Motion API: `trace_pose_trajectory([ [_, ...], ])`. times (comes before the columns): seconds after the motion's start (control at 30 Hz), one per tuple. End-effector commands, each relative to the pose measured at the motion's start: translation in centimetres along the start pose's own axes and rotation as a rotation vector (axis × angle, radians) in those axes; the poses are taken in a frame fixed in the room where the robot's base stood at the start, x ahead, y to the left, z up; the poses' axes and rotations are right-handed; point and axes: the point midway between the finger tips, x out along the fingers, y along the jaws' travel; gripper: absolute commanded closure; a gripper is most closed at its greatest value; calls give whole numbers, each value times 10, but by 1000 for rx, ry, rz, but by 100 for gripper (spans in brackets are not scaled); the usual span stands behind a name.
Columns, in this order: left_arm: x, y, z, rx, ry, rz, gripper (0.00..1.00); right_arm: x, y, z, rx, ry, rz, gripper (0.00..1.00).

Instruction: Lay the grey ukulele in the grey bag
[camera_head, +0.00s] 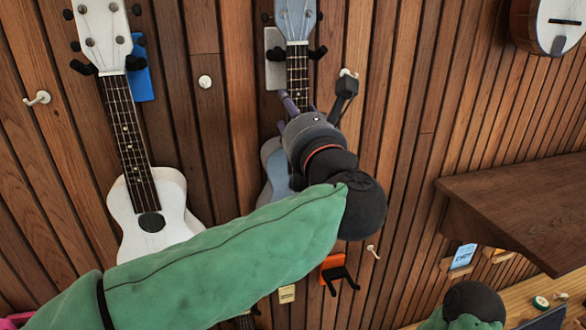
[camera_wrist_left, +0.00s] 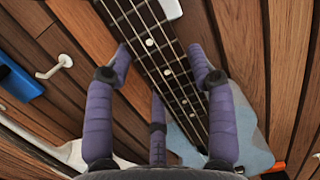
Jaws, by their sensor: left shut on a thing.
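The grey ukulele, pale blue-grey, hangs upright on the wooden wall in the head view, its headstock (camera_head: 297,20) at the top and its body (camera_head: 272,172) partly hidden behind my left arm. Its neck rests between the black prongs of a hanger with a grey plate (camera_head: 273,42). My left gripper (camera_head: 298,104) is shut on the neck, just above the body. In the left wrist view my purple fingers (camera_wrist_left: 160,62) stand around the dark fretboard (camera_wrist_left: 172,72). My right gripper is not in view; part of my right arm shows at the lower right. No grey bag is in view.
A white ukulele (camera_head: 150,215) hangs close by on the left. A banjo (camera_head: 550,25) hangs at the upper right. A dark wooden shelf (camera_head: 520,195) juts out on the right above a counter (camera_head: 540,285). Small white hooks (camera_head: 37,98) stick out of the wall.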

Motion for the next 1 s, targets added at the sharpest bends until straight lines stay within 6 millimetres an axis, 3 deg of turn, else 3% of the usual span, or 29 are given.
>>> trace_pose_trajectory([
  [0.33, -2, -1, 2, 0, -4, -3, 100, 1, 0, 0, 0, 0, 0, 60],
  [1.0, -31, -2, 3, 3, -2, -5, 100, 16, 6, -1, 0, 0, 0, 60],
])
